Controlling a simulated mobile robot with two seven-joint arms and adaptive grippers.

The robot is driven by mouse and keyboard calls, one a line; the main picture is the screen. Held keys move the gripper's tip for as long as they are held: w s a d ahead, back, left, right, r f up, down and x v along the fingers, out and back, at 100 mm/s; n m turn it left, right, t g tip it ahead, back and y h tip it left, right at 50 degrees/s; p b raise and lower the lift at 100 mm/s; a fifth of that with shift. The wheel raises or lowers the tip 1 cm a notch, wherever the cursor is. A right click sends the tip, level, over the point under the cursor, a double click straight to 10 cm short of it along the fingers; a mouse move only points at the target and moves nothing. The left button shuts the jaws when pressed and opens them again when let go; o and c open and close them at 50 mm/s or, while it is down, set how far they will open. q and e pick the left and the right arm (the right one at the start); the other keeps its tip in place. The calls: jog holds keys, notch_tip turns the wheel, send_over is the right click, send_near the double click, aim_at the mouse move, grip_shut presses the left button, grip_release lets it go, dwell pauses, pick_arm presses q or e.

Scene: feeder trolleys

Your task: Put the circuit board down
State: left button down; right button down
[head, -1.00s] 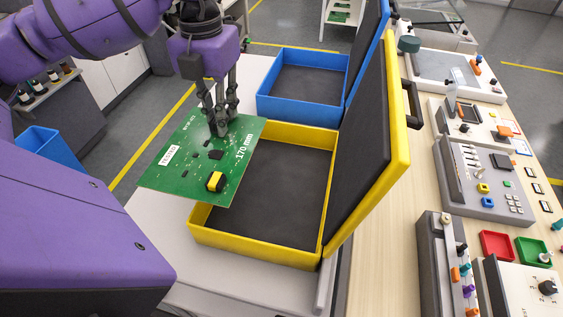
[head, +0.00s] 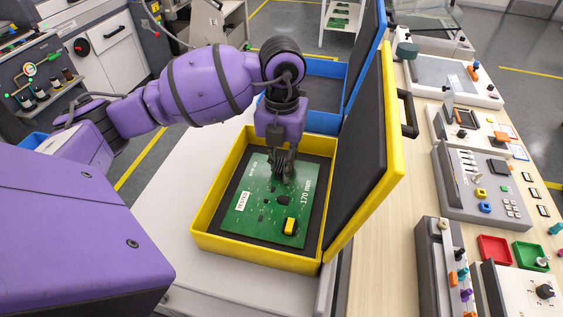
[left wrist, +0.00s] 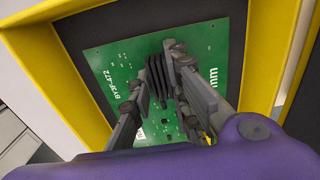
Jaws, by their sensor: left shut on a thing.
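The green circuit board (head: 262,211), marked "170 mm" with a yellow-topped part, is inside the yellow case (head: 203,199), over its dark lining. I cannot tell whether it touches the lining. My left gripper (head: 283,176) is above the board's far half, shut on a dark finned part of it. In the left wrist view the board (left wrist: 118,62) shows beneath the fingers (left wrist: 160,85), inside the yellow walls (left wrist: 75,120). The yellow case's lid (head: 395,150) stands open on the right. My right gripper is not in view.
An open blue case (head: 340,119) stands behind the yellow one, partly hidden by my arm. A wooden bench (head: 385,225) on the right carries control panels, a red tray (head: 495,250) and a green tray (head: 531,254). The pale top (head: 180,200) left of the case is clear.

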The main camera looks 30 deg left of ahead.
pick_arm(q)
jog(key=shift+f, duration=0.25)
jog(key=c, duration=1.6)
grip_release()
jog(key=shift+f, duration=0.1)
jog(key=shift+c, duration=0.2)
notch_tip(320, 180, up, 12)
